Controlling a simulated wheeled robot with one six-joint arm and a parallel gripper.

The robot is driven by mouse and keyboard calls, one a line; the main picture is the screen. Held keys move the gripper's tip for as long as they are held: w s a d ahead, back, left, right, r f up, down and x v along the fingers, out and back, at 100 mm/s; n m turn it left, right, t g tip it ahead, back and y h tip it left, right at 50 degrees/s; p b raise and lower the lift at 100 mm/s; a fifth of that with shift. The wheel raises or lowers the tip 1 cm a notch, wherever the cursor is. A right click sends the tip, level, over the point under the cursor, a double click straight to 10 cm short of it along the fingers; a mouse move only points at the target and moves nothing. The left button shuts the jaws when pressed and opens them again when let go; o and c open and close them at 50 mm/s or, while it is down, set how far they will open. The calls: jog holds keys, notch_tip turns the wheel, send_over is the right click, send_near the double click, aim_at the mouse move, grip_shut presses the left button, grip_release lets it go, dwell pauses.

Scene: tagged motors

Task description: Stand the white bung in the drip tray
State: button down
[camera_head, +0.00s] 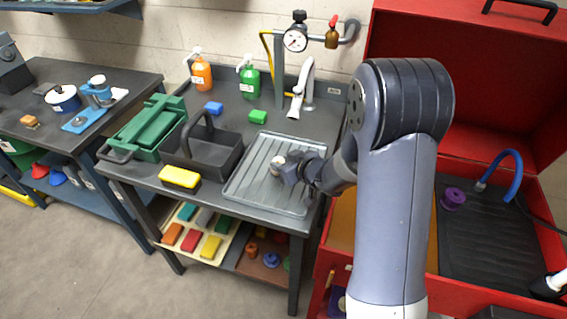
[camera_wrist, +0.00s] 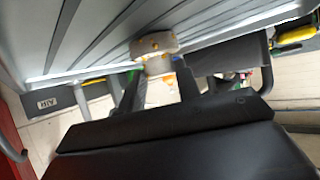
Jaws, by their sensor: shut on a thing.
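The drip tray (camera_head: 262,196) is a grey ribbed tray on the dark bench, and its ribs fill the upper left of the wrist view (camera_wrist: 75,40). My gripper (camera_head: 283,168) is over the tray, shut on the white bung (camera_head: 277,162). In the wrist view the bung (camera_wrist: 153,43) shows a wide pale head with yellow marks, between the fingers of my gripper (camera_wrist: 157,75). The bung is close to the ribbed surface. I cannot tell whether it touches. My fingers hide part of its narrower end.
A dark caddy (camera_head: 203,155) and a yellow block (camera_head: 179,177) stand left of the tray. A tap (camera_head: 303,88) rises behind it. An open red chest (camera_head: 345,225) is at the right.

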jog(key=shift+f, duration=0.15)
jog(key=c, duration=1)
grip_release()
jog(key=shift+s+d+r, duration=0.1)
jog(key=shift+r, duration=0.15)
jog(key=p+v, duration=0.1)
jog(key=v, duration=1)
jog(key=shift+s+d+r, duration=0.15)
jog(key=shift+s, duration=0.15)
